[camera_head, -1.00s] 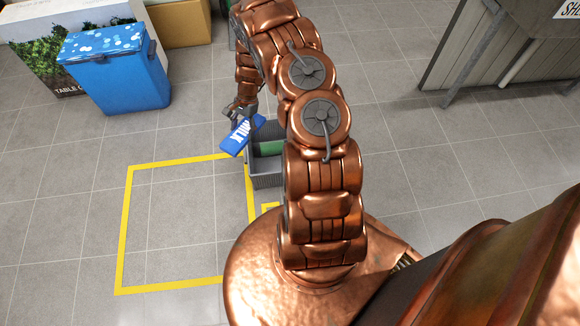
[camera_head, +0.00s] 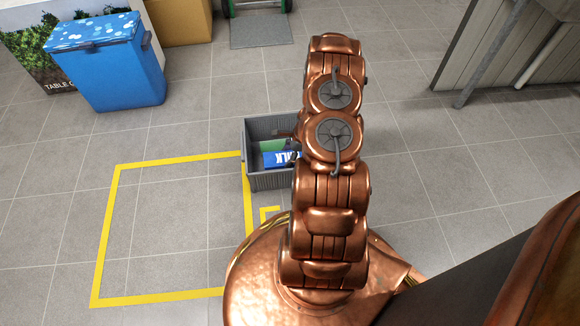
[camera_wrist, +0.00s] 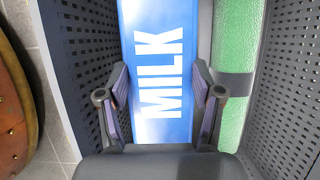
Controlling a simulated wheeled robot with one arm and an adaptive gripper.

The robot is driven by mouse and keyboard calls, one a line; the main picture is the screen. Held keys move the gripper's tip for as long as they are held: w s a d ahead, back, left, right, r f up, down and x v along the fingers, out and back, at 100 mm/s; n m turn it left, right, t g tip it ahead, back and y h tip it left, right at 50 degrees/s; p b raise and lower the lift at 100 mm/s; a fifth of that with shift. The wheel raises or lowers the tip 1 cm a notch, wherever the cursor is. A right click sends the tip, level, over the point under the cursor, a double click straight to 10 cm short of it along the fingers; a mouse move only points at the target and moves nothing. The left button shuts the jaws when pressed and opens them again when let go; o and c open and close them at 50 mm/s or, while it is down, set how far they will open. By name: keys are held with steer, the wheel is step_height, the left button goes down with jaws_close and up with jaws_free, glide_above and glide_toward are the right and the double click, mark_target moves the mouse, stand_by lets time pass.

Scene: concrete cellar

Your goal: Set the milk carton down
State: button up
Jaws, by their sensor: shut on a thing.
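The milk carton (camera_head: 277,160) is blue with white MILK lettering. It is inside the grey perforated crate (camera_head: 268,184), partly hidden behind my arm in the head view. In the wrist view the carton (camera_wrist: 158,108) lies lengthwise between my gripper's fingers (camera_wrist: 160,92), which are shut on its two sides. A crate wall (camera_wrist: 85,70) is close on the left of it. A green thing (camera_wrist: 238,50) with a grey band is beside it on the right, also visible in the head view (camera_head: 271,146). I cannot tell whether the carton touches the crate floor.
The crate stands on the tiled floor by the corner of a yellow taped square (camera_head: 112,225), which is empty. A blue cooler box (camera_head: 110,75) is at the upper left. A grey panelled structure (camera_head: 500,55) with legs stands at the upper right.

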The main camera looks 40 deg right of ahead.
step_height(320, 180, down, 9)
steer(key=b, duration=0.3)
steer(key=shift+r, duration=0.2)
steer(key=shift+f, duration=0.15)
steer(key=o, duration=1.2)
